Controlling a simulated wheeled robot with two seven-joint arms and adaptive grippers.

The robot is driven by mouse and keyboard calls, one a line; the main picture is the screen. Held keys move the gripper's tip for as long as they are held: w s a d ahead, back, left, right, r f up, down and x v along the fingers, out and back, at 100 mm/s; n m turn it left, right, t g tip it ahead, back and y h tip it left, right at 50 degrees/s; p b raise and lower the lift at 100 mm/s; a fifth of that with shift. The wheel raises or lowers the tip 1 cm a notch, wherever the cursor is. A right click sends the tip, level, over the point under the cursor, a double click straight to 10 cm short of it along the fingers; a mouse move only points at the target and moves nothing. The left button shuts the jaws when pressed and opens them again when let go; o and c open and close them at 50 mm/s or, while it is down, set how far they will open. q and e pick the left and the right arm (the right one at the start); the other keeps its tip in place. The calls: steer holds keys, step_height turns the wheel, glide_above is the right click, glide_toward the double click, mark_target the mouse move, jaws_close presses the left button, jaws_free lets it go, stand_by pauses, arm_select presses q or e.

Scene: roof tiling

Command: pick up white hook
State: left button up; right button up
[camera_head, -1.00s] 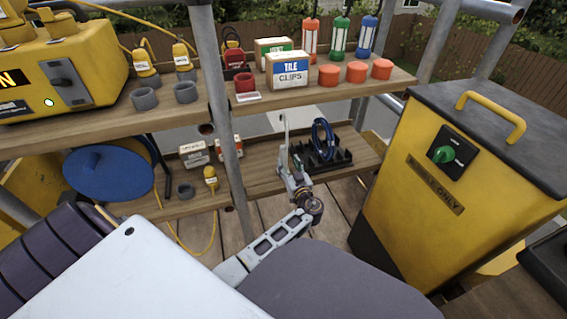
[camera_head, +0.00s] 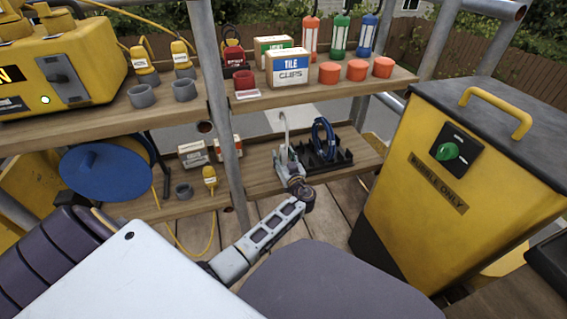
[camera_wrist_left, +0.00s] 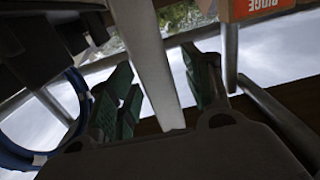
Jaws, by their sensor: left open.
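The white hook (camera_head: 283,128) stands as a thin pale upright with a curved top on the lower shelf, beside the black rack. My left gripper (camera_head: 288,158) is at the front of this shelf, at the hook's lower part, which it partly hides. In the left wrist view the gripper (camera_wrist_left: 160,90) is open, with green pads on both sides. A pale upright bar (camera_wrist_left: 151,62), apparently the hook, shows between the fingers with gaps on both sides. My right gripper is not in view.
A black rack (camera_head: 333,163) with a blue coil (camera_head: 322,135) is just right of the gripper. A scaffold pole (camera_head: 213,80) stands to the left. The upper shelf (camera_head: 300,92) bears boxes and orange caps. A yellow bin (camera_head: 410,215) stands at the right.

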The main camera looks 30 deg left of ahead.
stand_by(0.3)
arm_select(q)
jaws_close()
steer(key=shift+r, duration=0.1)
stand_by(0.4)
